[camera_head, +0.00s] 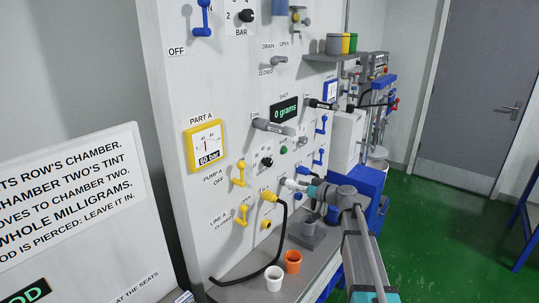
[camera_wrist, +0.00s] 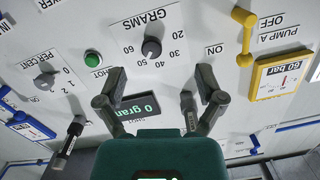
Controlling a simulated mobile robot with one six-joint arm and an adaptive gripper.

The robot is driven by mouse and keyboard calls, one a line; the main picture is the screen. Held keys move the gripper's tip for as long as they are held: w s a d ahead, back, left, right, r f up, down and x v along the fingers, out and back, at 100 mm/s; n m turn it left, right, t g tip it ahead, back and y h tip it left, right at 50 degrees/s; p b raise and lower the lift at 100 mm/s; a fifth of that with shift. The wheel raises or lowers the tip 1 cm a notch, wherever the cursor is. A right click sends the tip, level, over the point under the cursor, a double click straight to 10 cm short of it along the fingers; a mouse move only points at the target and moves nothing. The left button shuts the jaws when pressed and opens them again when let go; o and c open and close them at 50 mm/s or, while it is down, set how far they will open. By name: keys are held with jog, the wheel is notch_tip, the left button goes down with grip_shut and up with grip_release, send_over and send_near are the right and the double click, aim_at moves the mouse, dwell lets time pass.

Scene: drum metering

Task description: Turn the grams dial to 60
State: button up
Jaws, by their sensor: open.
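The grams dial (camera_wrist: 151,47) is a black round knob on the pale panel, seen upside down in the wrist view, with printed numbers around it. The 60 mark (camera_wrist: 128,49) is on its left there. I cannot tell exactly where its pointer stands. The dial also shows as a small black knob in the head view (camera_head: 266,162). My gripper (camera_wrist: 162,80) is open and empty, its two dark fingers spread at the dial's side and not around it. The shot display (camera_head: 284,111) reads 0 grams; in the wrist view a finger partly covers it.
A green button (camera_wrist: 93,58) and the percent knob (camera_wrist: 45,80) are beside the dial. The yellow pump A lever (camera_wrist: 246,32) and yellow gauge (camera_wrist: 282,73) stand on the other side. An orange cup (camera_head: 292,261) and a white cup (camera_head: 274,279) stand on the shelf below.

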aim_at(271, 163)
jog(key=shift+t+y, duration=0.3)
jog(key=shift+t, duration=0.4)
jog(key=w+r, duration=0.1)
jog(key=w+d+r, duration=0.1)
jog(key=r, duration=0.1)
jog(key=shift+w+r+p, duration=0.15)
jog(key=shift+p, duration=0.15)
jog(key=x, duration=1.4)
jog(key=c, duration=1.1)
jog(key=shift+c, duration=0.2)
